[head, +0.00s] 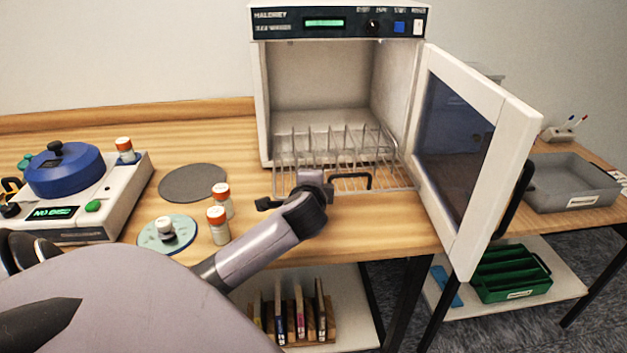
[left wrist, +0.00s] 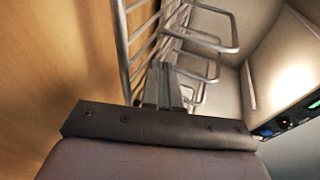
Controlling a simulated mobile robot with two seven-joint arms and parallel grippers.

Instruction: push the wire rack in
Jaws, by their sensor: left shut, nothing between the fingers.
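The wire rack (head: 385,150) has thin upright wire dividers and sits partly inside the open white cabinet (head: 262,110), with its front part sticking out over the wooden table. A dark handle (head: 368,181) shows at its front. My left gripper (head: 311,178) is shut and empty at the rack's front, left of the handle. In the left wrist view the closed fingers (left wrist: 164,88) are right by the rack's wires (left wrist: 190,45); whether they touch cannot be told. The gripper hides part of the rack front. My right gripper is not in view.
The cabinet door (head: 480,150) stands wide open to the right. Orange-capped bottles (head: 218,225), a grey disc (head: 193,183) and a blue-lidded device (head: 65,170) stand left of the arm. A grey tray (head: 572,182) lies on the right-hand table.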

